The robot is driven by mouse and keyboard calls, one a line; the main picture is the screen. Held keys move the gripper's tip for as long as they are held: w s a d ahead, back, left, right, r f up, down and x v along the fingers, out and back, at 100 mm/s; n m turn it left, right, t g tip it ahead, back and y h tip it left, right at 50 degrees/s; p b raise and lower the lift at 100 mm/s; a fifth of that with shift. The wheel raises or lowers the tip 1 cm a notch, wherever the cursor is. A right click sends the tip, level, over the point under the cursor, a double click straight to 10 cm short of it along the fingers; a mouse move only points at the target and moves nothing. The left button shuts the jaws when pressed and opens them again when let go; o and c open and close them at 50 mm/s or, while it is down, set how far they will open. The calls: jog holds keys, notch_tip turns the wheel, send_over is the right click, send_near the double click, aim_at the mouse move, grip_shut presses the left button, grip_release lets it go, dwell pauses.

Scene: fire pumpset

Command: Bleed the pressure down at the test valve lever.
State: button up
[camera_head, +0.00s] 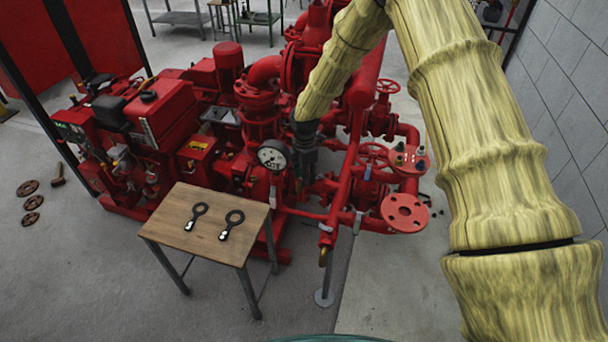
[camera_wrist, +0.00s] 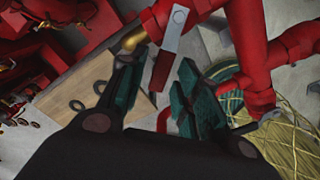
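In the wrist view, a lever (camera_wrist: 174,32) with a pale metal strip and a dark red end lies between my gripper's fingers. A brass fitting (camera_wrist: 133,40) is beside it on red pipework. I cannot tell for sure that this is the test valve lever. My gripper (camera_wrist: 158,78) is open, with dark green fingers on either side of the lever's red end and gaps visible. In the head view my gripper (camera_head: 304,152) is at the pump pipework, right beside the white-faced pressure gauge (camera_head: 272,155); its fingertips are hard to make out there.
A wooden-topped table (camera_head: 180,205) with two black ring-headed tags (camera_head: 231,222) stands in front of the pumpset. A red flange (camera_head: 404,212) and a low brass outlet (camera_head: 323,257) stick out at the front.

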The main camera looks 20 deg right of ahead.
grip_shut()
